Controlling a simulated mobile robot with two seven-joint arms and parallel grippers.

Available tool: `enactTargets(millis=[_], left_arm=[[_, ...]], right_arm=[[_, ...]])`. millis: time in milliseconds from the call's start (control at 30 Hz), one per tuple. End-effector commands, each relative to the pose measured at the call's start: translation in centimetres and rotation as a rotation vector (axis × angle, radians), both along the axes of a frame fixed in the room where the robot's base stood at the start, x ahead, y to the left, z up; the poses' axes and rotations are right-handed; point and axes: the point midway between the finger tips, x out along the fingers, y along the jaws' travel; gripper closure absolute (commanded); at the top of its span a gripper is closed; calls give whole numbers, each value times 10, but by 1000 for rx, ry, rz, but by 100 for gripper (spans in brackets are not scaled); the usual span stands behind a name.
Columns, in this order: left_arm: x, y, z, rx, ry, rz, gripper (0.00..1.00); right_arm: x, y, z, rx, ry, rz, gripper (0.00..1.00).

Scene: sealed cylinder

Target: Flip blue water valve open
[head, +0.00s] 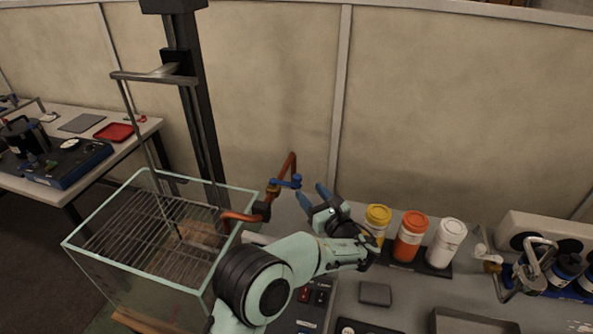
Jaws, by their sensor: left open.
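The blue water valve handle (285,182) sits on a copper pipe (289,165) behind the right rim of the glass tank. My left gripper (322,190) is just right of the handle, with its two blue fingertips apart and pointing up. It looks empty, and a small gap shows between it and the handle. My left arm comes in from the bottom and hides part of the bench below the valve. My right gripper is not in the picture.
The glass tank (75,250) with a wire rack stands left of my arm. Yellow (377,217), orange (411,235) and white (446,245) containers stand close to the right of my gripper. A metal clamp fixture (530,268) is at the far right.

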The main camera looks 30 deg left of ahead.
Motion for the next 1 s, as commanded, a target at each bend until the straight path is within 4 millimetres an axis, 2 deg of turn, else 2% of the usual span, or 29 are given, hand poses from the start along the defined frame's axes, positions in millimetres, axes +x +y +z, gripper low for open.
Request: enactTargets(millis=[33, 200, 400, 600, 900, 933, 1000], left_arm=[[6, 11, 1, 1, 0, 4, 46], [26, 43, 2, 1, -1, 4, 46], [44, 72, 2, 0, 0, 2, 46], [53, 86, 1, 1, -1, 0, 46], [54, 88, 0, 1, 1, -1, 46], [54, 88, 0, 1, 1, -1, 49], [54, 88, 0, 0, 0, -1, 72]], right_arm=[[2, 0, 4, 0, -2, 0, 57], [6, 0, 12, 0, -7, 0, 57], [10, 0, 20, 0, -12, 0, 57], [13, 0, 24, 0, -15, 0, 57], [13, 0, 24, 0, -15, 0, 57], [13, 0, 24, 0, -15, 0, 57], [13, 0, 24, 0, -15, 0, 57]])
